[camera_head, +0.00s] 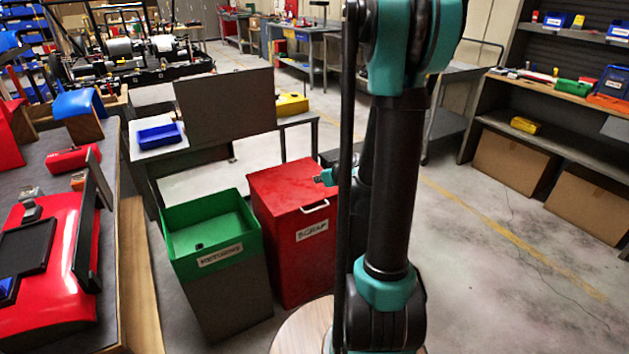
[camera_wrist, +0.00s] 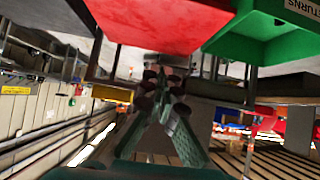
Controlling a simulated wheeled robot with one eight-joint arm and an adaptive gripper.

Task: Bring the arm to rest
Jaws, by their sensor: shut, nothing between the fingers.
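My arm (camera_head: 395,190) stands upright at the right of centre in the head view, its upper part running out of the top of the picture. My gripper (camera_head: 325,177) shows only in small part there, left of the arm and in front of the red bin; the arm hides the rest. In the wrist view my gripper (camera_wrist: 163,82) has its fingers drawn together at the tips, with nothing held. That view is turned upside down.
A red scrap bin (camera_head: 280,205) and a green-topped returns bin (camera_head: 210,225) stand close at left. A bench (camera_head: 50,160) with red parts lies further left. Shelving (camera_head: 555,150) stands at right. The floor (camera_head: 500,260) between is clear.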

